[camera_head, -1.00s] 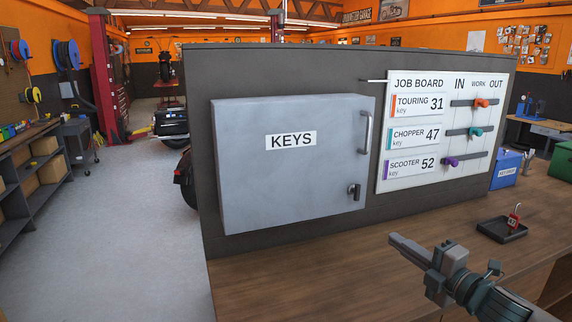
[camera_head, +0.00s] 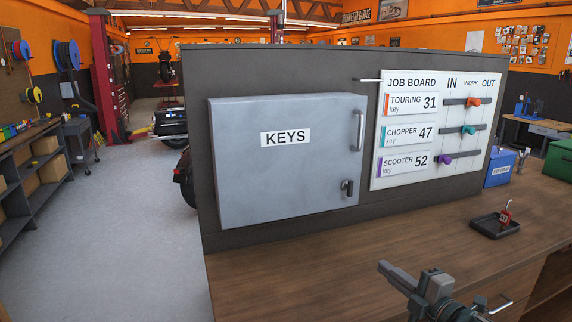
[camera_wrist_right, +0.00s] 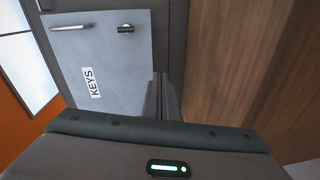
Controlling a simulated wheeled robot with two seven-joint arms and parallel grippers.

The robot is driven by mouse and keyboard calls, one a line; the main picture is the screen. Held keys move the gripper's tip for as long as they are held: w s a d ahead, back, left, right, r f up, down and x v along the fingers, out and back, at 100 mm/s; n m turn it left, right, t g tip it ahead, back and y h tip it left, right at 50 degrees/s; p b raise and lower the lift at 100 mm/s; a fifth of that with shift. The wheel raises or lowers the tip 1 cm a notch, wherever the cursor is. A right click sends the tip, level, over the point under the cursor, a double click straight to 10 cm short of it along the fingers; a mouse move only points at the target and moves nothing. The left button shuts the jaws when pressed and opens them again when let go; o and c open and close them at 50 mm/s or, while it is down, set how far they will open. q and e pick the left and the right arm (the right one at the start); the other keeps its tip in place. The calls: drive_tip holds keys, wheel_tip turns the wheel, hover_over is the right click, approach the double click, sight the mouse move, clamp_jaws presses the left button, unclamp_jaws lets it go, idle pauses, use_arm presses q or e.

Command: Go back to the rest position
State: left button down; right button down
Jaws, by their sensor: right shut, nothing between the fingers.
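My right gripper (camera_head: 390,272) shows at the bottom right of the head view, above the wooden bench and in front of it. It is shut and empty. In the right wrist view its closed fingers (camera_wrist_right: 161,97) point toward the bench and the cabinet's panel. The grey KEYS cabinet (camera_head: 285,185) is shut, and it also shows in the right wrist view (camera_wrist_right: 120,60). The gripper is apart from the cabinet. My left gripper is not in view.
The wooden bench (camera_head: 300,275) runs below the panel. A black tray (camera_head: 485,226) with a red-tagged key (camera_head: 505,214), a blue box (camera_head: 499,172) and a green box (camera_head: 560,160) stand to the right. The job board (camera_head: 395,165) has several sliders. The floor at left is clear.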

drive_tip(key=s+a+f+m+g+h, duration=0.1)
drive_tip(key=s+f+m+g+h, duration=0.2)
drive_tip(key=s+f+m, duration=0.6)
drive_tip(key=s+a+f+m+g+h, duration=0.2)
drive_tip(key=s+f, duration=0.6)
drive_tip(key=f, duration=0.5)
drive_tip(key=s+d+f+m+g+h, duration=0.1)
drive_tip(key=s+f+m+g, duration=0.35)
drive_tip(key=s, duration=0.75)
drive_tip(key=s+d+f+m+g+h, duration=0.1)
drive_tip(key=s+f+m+g, duration=0.3)
drive_tip(key=s, duration=0.7)
wheel_tip(320, 180, down, 29)
drive_tip(key=s, duration=0.2)
drive_tip(key=s+d+f+n+g, duration=0.1)
drive_tip(key=s+d+f, duration=0.1)
drive_tip(key=s+f, duration=1.5)
drive_tip(key=shift+s+d+f, duration=0.4)
drive_tip(key=shift+f, duration=0.1)
